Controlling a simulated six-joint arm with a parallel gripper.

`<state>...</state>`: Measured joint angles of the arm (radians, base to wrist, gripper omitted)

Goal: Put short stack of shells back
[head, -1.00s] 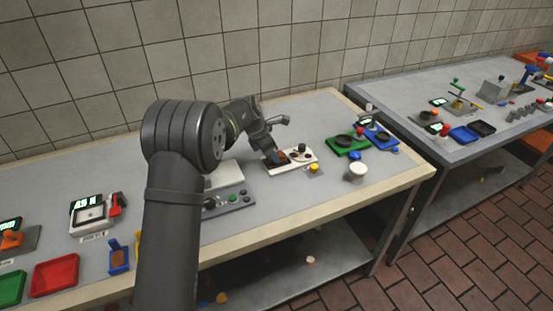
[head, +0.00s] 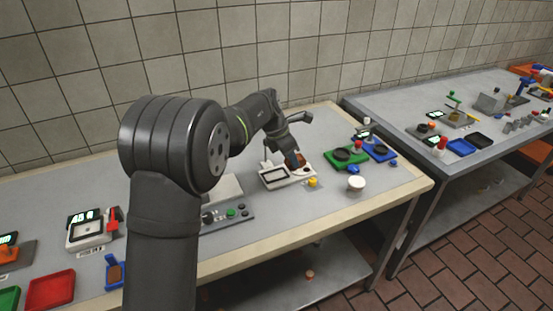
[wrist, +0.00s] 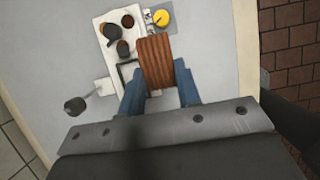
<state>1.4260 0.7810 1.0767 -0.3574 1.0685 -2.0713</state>
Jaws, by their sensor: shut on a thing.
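A ribbed brown stack of shells (wrist: 155,60) is clamped between the blue fingers of my gripper (wrist: 158,82) in the wrist view. In the head view my gripper (head: 292,157) is over the right part of a white station (head: 263,182), and the brown stack (head: 299,159) shows at its tip. The station also shows in the wrist view (wrist: 119,50). A dark-framed rectangular slot (head: 275,177) on it looks empty. The stack's lower side and its exact height above the station are hidden.
Small dark and reddish-brown round parts (wrist: 123,47) sit on the station near the stack. A green tray (head: 345,158) lies beyond. A grey lever (wrist: 76,106) sticks out beside the station.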

